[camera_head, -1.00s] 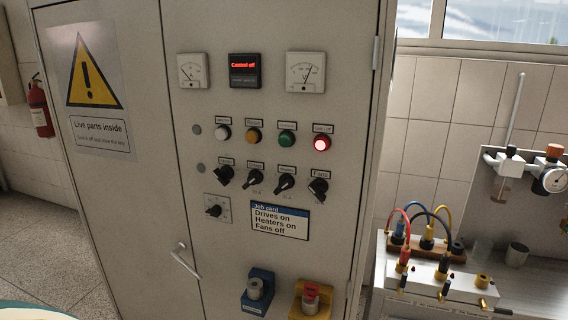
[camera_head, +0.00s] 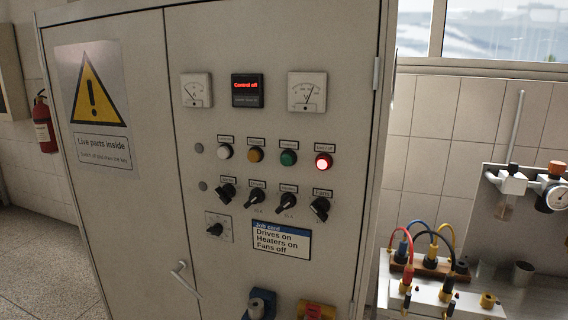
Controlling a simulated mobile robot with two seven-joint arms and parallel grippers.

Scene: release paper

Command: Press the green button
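The green button (camera_head: 288,158) is on the front of a grey control cabinet (camera_head: 140,210), third in a row of round buttons or lamps. To its left are an amber one (camera_head: 255,155) and a white one (camera_head: 224,152). To its right a red one (camera_head: 323,161) glows brightly. The green one looks dull beside it. Nothing covers the green button. Neither of my grippers shows in the head view.
Below the row are several black rotary switches (camera_head: 256,198) and a job card (camera_head: 281,240). A door handle (camera_head: 185,278) sticks out lower left. Blue (camera_head: 259,303) and yellow (camera_head: 316,311) boxed devices sit at the bottom. A bench with cables (camera_head: 430,262) stands right.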

